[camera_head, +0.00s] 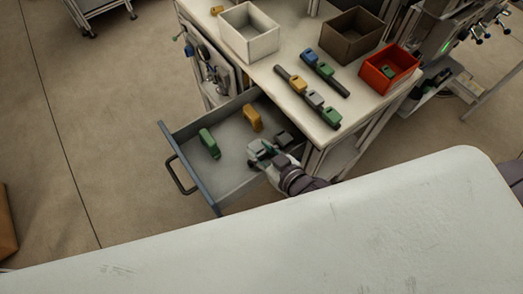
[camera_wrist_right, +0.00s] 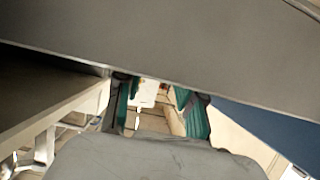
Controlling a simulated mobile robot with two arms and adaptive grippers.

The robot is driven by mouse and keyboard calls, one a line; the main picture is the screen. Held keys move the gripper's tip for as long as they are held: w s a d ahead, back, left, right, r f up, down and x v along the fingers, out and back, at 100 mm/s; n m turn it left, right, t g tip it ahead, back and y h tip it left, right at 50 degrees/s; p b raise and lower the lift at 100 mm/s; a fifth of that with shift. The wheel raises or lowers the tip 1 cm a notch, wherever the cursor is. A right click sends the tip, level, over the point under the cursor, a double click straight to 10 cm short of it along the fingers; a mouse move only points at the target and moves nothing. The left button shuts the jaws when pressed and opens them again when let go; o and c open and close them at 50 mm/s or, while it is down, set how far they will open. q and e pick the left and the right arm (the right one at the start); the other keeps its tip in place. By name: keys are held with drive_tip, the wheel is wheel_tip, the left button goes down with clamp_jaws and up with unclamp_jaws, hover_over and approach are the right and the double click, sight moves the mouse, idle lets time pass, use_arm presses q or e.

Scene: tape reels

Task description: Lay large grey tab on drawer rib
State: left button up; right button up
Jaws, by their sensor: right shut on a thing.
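The grey drawer (camera_head: 228,172) stands open under the worktop. My right gripper (camera_head: 260,152) is inside it, over the near right part of its floor. It is shut on a grey piece, apparently the large grey tab (camera_head: 254,147), mostly hidden by the fingers. A green tab (camera_head: 209,143) and a yellow tab (camera_head: 252,117) are in the drawer, apart from the gripper. A dark grey piece (camera_head: 284,139) lies just right of the gripper; I cannot tell whether it is a rib. In the right wrist view the green-padded fingers (camera_wrist_right: 160,100) show below a broad grey surface.
The worktop (camera_head: 290,65) carries dark bars with coloured tabs (camera_head: 314,98), a white bin (camera_head: 249,33), a brown bin (camera_head: 351,35) and a red bin (camera_head: 390,69). The drawer's front wall (camera_head: 188,165) and the worktop edge bound the space around the gripper.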

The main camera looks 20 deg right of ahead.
drive_tip(key=shift+f, duration=0.6)
drive_tip(key=o, duration=0.8)
drive_tip(key=shift+c, duration=0.2)
drive_tip(key=shift+r, duration=0.3)
drive_tip(key=b+v, duration=0.1)
drive_tip(key=v, duration=1.1)
drive_tip(key=shift+r, duration=0.4)
